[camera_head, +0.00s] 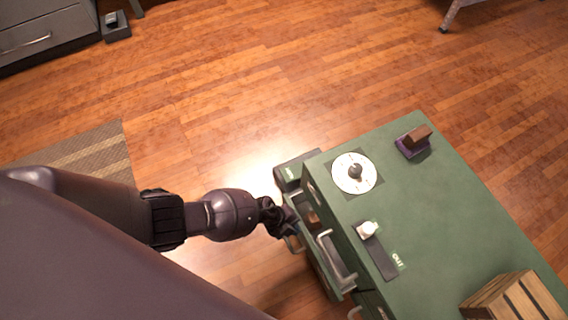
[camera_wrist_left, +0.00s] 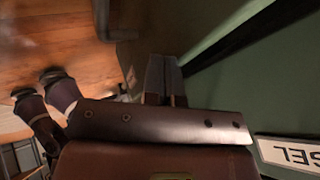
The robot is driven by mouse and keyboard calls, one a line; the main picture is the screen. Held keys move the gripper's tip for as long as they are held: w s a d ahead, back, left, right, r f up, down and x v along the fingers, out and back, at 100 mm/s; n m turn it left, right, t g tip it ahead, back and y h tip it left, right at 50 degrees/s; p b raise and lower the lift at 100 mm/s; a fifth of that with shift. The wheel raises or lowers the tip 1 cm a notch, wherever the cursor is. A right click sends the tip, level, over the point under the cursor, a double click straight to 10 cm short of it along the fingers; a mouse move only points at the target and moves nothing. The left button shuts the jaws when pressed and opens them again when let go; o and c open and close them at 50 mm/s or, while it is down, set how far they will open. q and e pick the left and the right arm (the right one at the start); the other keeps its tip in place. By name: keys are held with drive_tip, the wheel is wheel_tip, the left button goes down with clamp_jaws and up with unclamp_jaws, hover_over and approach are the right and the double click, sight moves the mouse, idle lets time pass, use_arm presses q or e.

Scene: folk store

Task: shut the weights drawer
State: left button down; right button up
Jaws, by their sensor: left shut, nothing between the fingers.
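A green counter (camera_head: 425,190) with drawers in its left side stands at the lower right of the head view. An open drawer (camera_head: 336,262) with a pale handle sticks out from that side, and another drawer (camera_head: 305,208) shows beyond it. I cannot read which one is the weights drawer. My left gripper (camera_head: 287,226) is at the drawer fronts, close to a handle; contact is unclear. In the left wrist view its fingers (camera_wrist_left: 162,78) are together and empty, beside a green panel (camera_wrist_left: 240,80). My right gripper is out of view.
On the counter are a round white dial plate (camera_head: 354,173), a brown block on a purple base (camera_head: 414,141), a small white object on a dark strip (camera_head: 367,230) and a wooden crate (camera_head: 513,298). A grey cabinet (camera_head: 45,35) stands far left.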

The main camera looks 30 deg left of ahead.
use_arm(q)
drive_tip(key=shift+w+d, duration=0.85)
drive_tip(key=shift+w, duration=0.2)
